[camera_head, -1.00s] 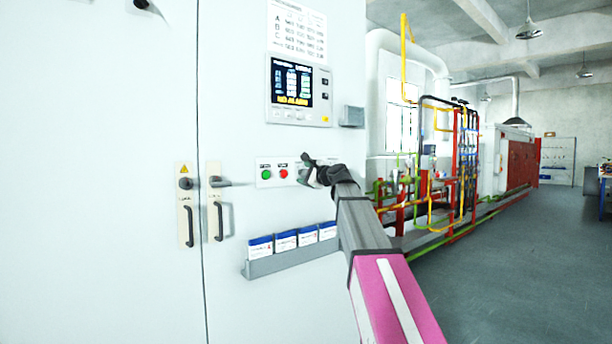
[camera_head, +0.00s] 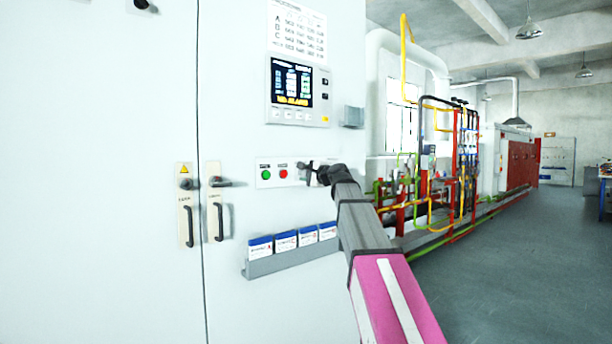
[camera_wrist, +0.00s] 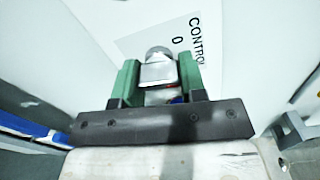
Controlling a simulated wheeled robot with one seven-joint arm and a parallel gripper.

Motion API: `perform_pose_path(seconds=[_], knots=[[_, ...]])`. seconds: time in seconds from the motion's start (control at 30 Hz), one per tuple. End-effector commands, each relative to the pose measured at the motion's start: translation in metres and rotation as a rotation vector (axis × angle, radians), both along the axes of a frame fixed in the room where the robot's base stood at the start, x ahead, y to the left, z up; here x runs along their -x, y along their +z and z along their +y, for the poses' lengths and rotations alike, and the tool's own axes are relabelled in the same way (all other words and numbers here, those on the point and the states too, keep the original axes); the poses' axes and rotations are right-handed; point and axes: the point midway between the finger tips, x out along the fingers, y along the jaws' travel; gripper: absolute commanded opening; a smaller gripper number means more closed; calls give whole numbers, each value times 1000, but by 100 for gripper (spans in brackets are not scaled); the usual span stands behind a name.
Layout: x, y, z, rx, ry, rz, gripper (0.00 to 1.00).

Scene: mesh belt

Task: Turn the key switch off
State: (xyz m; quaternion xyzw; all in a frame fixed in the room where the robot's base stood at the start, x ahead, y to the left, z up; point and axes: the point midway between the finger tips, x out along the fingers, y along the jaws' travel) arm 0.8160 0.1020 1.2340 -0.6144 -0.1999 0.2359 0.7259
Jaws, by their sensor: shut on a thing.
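The key switch (camera_wrist: 158,73) is a silver metal piece with a rounded top, seen in the wrist view on a white label plate reading CONTROL and 0. My gripper (camera_wrist: 158,64) has green fingers on both sides of it and is shut on it. In the head view my gripper (camera_head: 310,172) is at the right end of the small button panel (camera_head: 272,184), against the cabinet front. There the gripper hides the key switch. The switch's exact angle cannot be read.
A green button (camera_head: 266,175) and a red button (camera_head: 283,173) sit just left of my gripper. A display (camera_head: 298,92) is above, and a grey card rack (camera_head: 290,259) juts out below. Cabinet handles (camera_head: 219,220) are at the left. Open floor lies right.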

Motion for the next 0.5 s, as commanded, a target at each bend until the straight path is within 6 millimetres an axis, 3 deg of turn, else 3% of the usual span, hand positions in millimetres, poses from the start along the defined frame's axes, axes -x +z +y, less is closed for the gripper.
perform_pose_path(seconds=[0.5], knots=[[1,1,0,377,0,-273,15]])
